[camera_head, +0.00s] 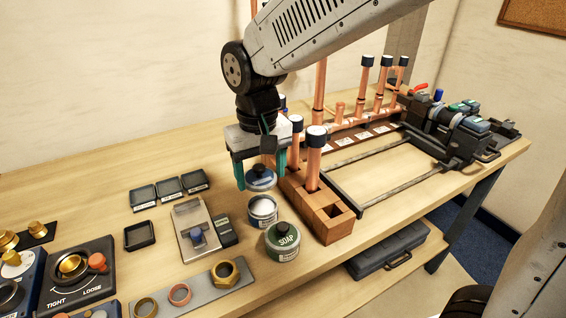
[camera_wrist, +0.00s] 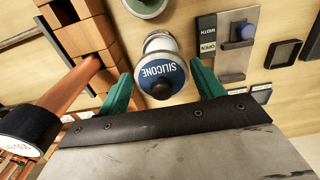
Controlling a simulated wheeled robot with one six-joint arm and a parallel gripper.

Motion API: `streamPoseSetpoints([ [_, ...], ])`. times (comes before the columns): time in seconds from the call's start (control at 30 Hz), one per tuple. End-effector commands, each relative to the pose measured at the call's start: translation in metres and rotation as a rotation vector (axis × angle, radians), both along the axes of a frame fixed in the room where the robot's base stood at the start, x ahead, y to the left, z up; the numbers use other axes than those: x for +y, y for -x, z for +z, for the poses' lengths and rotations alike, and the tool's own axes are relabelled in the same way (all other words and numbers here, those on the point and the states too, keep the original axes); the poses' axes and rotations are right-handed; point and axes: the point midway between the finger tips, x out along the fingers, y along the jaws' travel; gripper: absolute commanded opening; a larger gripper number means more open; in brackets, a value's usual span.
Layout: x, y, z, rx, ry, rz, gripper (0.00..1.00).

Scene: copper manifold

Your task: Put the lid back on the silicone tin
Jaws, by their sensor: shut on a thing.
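The blue lid marked SILICONE (camera_wrist: 163,72), with a dark knob, is between the green fingers of my gripper (camera_wrist: 162,80). My gripper (camera_head: 261,176) is shut on this lid (camera_head: 261,182) and holds it raised and roughly level. The open silicone tin (camera_head: 263,213) stands upright on the bench, with white contents showing. In the head view the lid appears just above and slightly behind the tin, apart from it. In the wrist view the tin (camera_wrist: 160,42) shows beyond the lid, which hides part of its mouth.
A wooden block (camera_head: 327,218) holding capped copper pipes is close to the right. A plate with a blue knob (camera_head: 196,236) lies to the left. Bare bench lies behind.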

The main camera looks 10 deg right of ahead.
Motion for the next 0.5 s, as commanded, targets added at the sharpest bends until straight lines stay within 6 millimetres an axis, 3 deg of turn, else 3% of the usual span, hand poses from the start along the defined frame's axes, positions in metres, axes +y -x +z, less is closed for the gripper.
streamPoseSetpoints([
  [0.5, -0.001, 0.000, -0.044, 0.003, 0.002, -0.001, 0.46],
])
